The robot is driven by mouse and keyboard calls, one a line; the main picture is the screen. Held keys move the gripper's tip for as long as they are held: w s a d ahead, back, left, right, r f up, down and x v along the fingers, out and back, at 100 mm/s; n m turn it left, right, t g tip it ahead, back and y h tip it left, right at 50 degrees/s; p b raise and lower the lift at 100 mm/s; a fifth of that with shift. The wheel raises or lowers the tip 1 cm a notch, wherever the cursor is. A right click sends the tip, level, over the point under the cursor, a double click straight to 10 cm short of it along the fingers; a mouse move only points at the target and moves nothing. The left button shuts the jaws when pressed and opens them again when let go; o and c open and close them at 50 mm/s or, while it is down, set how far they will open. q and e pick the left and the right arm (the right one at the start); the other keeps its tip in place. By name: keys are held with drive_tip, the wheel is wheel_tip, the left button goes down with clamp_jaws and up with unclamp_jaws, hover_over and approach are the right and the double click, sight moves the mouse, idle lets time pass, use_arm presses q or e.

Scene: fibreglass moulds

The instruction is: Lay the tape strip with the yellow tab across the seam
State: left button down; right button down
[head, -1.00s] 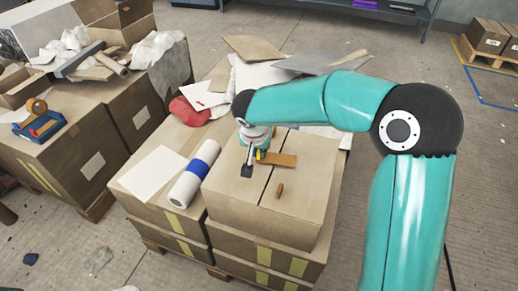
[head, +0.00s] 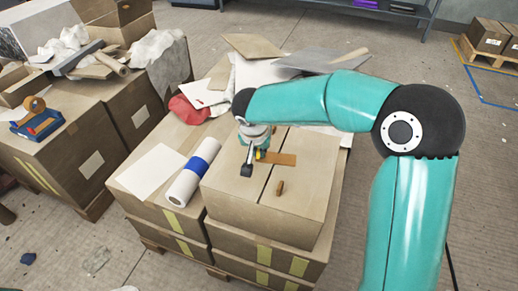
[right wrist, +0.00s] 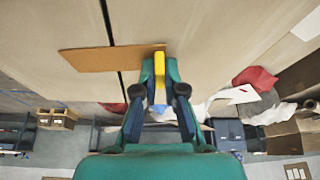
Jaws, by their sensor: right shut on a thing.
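The brown tape strip (head: 282,158) spans the seam (head: 265,185) of the carton (head: 302,195) at the middle of the head view. In the right wrist view the strip (right wrist: 95,59) also crosses the dark seam line (right wrist: 106,20). Its yellow tab (right wrist: 160,75) is between the fingers of my right gripper (right wrist: 160,68), which is shut on it. In the head view my right gripper (head: 254,158) is at the strip's left end, low over the carton top. I cannot tell whether the strip lies fully flat. My left gripper is out of view.
A small brown piece (head: 280,188) lies on the carton near the seam. A white roll with a blue band (head: 195,172) and a white sheet (head: 153,171) lie to the left. A blue tape dispenser (head: 37,121) stands on boxes at far left.

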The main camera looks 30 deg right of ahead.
drive_tip(key=c, duration=1.2)
unclamp_jaws()
drive_tip(key=v, duration=1.2)
